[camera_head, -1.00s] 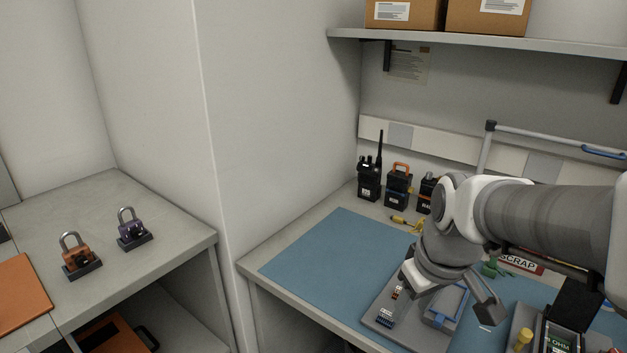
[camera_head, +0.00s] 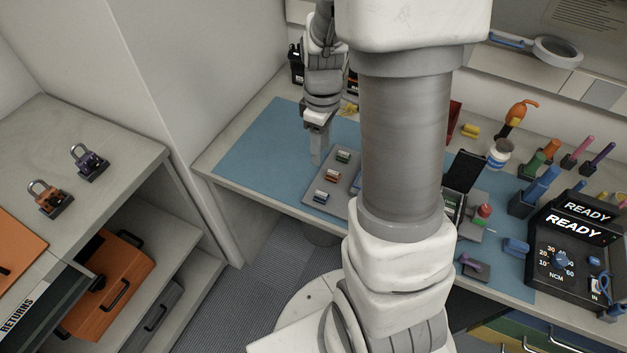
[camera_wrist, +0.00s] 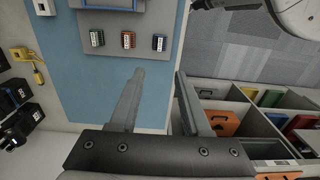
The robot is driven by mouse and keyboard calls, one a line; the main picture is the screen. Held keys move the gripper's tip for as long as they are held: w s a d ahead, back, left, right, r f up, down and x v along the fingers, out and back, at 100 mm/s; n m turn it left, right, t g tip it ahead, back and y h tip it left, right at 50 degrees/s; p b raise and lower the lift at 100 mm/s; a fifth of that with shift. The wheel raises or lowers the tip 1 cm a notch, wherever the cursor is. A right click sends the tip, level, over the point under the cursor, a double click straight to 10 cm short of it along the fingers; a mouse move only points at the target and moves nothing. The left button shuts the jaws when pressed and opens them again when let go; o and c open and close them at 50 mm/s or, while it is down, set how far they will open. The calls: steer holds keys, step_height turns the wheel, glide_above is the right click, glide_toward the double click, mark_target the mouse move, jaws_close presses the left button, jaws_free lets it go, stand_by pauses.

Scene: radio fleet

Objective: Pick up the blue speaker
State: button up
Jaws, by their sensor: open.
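My gripper (camera_head: 318,160) is above the blue mat, to the left of the tray. In the wrist view, the open, empty fingers (camera_wrist: 160,75) point toward the tray edge.
The blue mat (camera_head: 255,150) is clear left of the tray. Black radios (camera_wrist: 14,100) and a yellow tool (camera_wrist: 38,75) lie behind. A black READY device (camera_head: 575,235) and coloured tools stand at right. Open cubbies (camera_wrist: 245,115) are below the bench. Padlocks (camera_head: 88,162) stand on the left counter.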

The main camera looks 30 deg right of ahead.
glide_above(321, 193)
step_height(321, 193, down, 10)
steer(key=shift+w+f, duration=0.1)
steer(key=shift+f+b, duration=0.3)
steer(key=shift+f, duration=2.4)
jaws_close()
